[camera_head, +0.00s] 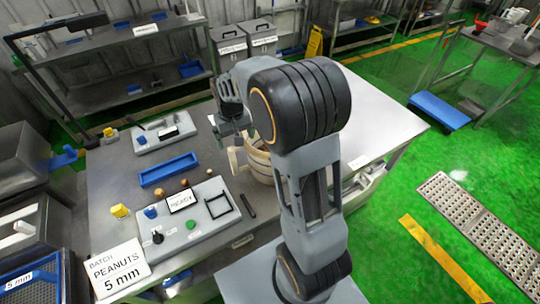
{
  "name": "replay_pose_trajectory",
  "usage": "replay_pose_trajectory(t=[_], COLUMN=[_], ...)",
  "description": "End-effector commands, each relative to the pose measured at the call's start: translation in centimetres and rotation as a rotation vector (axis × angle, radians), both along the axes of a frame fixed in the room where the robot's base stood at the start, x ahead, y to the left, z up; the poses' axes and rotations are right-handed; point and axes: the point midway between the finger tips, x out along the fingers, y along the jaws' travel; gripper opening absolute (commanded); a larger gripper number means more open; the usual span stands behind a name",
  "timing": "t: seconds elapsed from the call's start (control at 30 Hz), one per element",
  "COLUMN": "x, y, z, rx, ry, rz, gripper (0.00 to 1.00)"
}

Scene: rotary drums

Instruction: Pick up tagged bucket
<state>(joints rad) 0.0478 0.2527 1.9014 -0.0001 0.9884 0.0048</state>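A beige bucket (258,163) stands on the metal table near its front edge, partly hidden behind my arm. A pale handle-like piece sticks out on its left side. I cannot make out a tag on it. My gripper (236,128) is above the bucket's upper left, pointing down. Its fingers are small and dark here, so I cannot tell whether they are open or touch the bucket.
A control panel (207,230) with a card, knobs and buttons lies left of the bucket. A blue tray (168,170) is behind it. A "BATCH PEANUTS 5 mm" sign (118,270) stands at the front left. The table's right side (385,115) is clear.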

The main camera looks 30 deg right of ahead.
Motion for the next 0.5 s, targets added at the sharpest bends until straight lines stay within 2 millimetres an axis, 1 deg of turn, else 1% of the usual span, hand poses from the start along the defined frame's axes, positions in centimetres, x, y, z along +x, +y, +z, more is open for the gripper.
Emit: replay_pose_trajectory(t=[0.23, 0.5], x=[0.0, 0.1], y=[0.1, 0.2], z=[-1.3, -4.8], rx=[0.0, 0.0], ry=[0.003, 0.003], rz=[0.0, 0.0], gripper=[0.97, 0.97])
